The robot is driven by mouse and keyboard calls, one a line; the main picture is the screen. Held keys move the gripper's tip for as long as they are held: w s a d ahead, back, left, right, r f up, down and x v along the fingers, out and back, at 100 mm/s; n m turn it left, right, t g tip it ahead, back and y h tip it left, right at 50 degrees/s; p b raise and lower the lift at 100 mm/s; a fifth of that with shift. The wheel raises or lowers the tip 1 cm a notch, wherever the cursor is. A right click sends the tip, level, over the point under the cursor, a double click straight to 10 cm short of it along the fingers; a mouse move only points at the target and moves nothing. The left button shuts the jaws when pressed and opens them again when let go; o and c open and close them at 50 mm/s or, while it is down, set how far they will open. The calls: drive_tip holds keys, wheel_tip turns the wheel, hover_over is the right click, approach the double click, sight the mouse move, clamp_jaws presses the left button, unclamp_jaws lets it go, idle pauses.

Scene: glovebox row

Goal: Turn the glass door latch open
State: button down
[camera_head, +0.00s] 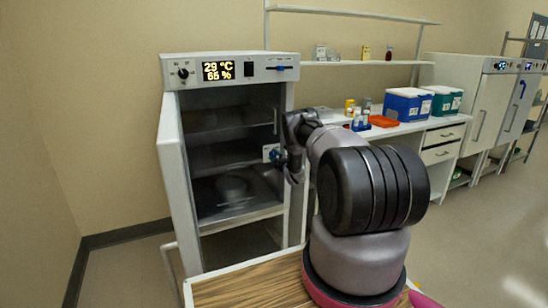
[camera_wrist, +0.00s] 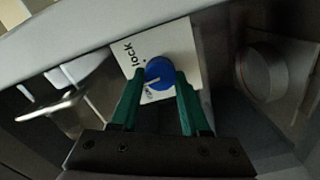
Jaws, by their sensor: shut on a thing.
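The latch is a round blue knob (camera_wrist: 159,71) with a white pointer line, on a white plate (camera_wrist: 185,42) reading "lock" along its left side. A second, smaller word by the knob is too small to read surely. My gripper (camera_wrist: 161,80) has its green fingers on both sides of the knob and is shut on it. In the head view, my gripper (camera_head: 281,156) is at the right edge of the cabinet's glass door (camera_head: 225,140), by the white latch plate (camera_head: 267,152). The glass door looks closed; shelves and a round pan show dimly behind it.
The cabinet's outer door (camera_head: 174,180) stands open to the left. A control panel (camera_head: 230,70) reads 29 °C and 65 %. A wood-topped cart (camera_head: 250,288) is in front. A counter with blue and teal boxes (camera_head: 407,104) stands to the right. A metal handle (camera_wrist: 62,102) is left of the knob.

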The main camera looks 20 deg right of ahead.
drive_tip(key=n, duration=0.4)
drive_tip(key=shift+f+n, duration=0.15)
drive_tip(key=shift+n, duration=1.65)
drive_tip(key=shift+c, duration=1.9)
unclamp_jaws()
drive_tip(key=s, duration=1)
drive_tip(key=shift+s+d, duration=0.15)
drive_tip(key=shift+s, duration=0.25)
